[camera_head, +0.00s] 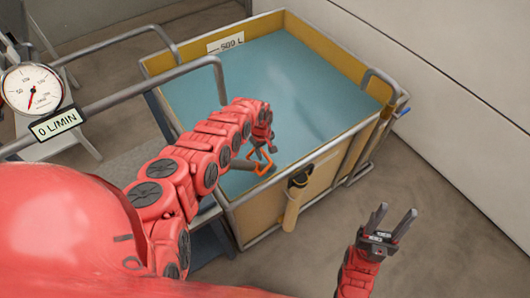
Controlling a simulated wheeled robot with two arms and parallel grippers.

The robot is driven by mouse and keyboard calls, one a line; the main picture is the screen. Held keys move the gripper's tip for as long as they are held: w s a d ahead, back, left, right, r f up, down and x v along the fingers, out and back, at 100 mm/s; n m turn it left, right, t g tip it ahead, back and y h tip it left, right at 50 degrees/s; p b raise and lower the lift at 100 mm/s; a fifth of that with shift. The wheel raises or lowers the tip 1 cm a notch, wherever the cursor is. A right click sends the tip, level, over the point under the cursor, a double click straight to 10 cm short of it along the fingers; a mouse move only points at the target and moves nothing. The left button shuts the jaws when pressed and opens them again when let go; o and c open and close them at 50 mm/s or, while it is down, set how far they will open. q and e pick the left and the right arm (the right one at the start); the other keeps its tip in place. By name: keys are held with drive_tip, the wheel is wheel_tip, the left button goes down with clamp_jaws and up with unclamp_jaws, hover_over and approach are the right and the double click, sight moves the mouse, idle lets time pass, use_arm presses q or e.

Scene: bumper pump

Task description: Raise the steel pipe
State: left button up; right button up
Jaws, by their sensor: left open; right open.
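A grey metal pipe (150,85) runs from beside the gauge at left over the tank's near-left edge and bends down towards the blue water. I cannot tell for certain whether it is the steel pipe. My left gripper (263,152) is over the near side of the tank, right of and apart from that pipe's bent end. Its fingers are small in view, next to a thin orange bracket-like part (264,167); whether they touch it is unclear. My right gripper (395,213) is open and empty, outside the tank at lower right, fingers pointing up.
The yellow-walled tank (330,178) holds blue water (310,95) and has a "500 L" label (226,43). A yellow cylinder (292,210) hangs on the tank's near wall. Floor at right is clear.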

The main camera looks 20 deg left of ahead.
use_arm(q)
drive_tip(key=shift+c, duration=0.2)
clamp_jaws()
idle(1.3)
